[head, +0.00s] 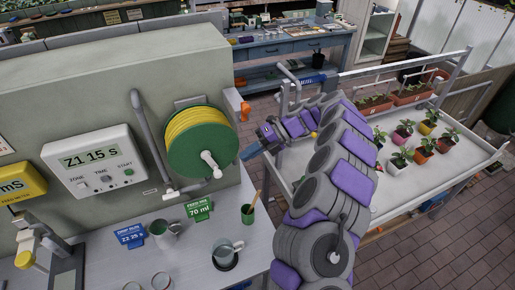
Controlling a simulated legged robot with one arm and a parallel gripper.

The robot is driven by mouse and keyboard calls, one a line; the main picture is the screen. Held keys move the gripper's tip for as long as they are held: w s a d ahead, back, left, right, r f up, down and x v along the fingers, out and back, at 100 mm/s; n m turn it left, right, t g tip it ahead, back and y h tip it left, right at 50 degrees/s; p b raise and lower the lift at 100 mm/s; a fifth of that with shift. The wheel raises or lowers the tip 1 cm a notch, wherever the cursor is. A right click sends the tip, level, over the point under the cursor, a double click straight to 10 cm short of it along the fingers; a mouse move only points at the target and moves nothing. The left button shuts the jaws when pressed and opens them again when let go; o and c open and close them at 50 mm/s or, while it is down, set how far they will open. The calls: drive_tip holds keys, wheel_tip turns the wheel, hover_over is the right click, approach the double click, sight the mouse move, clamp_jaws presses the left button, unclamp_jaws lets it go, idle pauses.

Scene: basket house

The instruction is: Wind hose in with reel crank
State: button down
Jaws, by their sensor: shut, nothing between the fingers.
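The hose reel (181,157) is a green drum on the grey wall panel, left of centre. Yellow hose (195,121) is wound around it. A white crank piece (210,161) sticks out from the middle of the reel's face. An orange-handled piece (236,104) hangs at the panel's edge, right of the reel; I cannot tell if it is the hose end. My gripper (247,152) has blue fingertips. It is shut and empty, to the right of the reel and apart from the crank in the picture. My purple and grey arm reaches in from the lower right.
A grey pipe (150,137) runs down left of the reel. A timer box (93,162) reads Z1 15 s. Below are cups (227,252), a green 70 ml card (198,209) and a blue card (131,236). Potted plants stand on a white bench (430,172) at right.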

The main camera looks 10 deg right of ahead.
sight(212, 165)
drive_tip(key=x, duration=0.8)
drive_tip(key=shift+s+d+p, duration=0.1)
drive_tip(key=shift+d+p, duration=0.1)
drive_tip(key=shift+p, duration=0.4)
drive_tip(key=a+f+y+p, duration=0.1)
drive_tip(key=p, duration=0.3)
drive_tip(key=shift+f, duration=0.25)
drive_tip(key=shift+s+d+p, duration=0.1)
drive_tip(key=shift+p, duration=0.25)
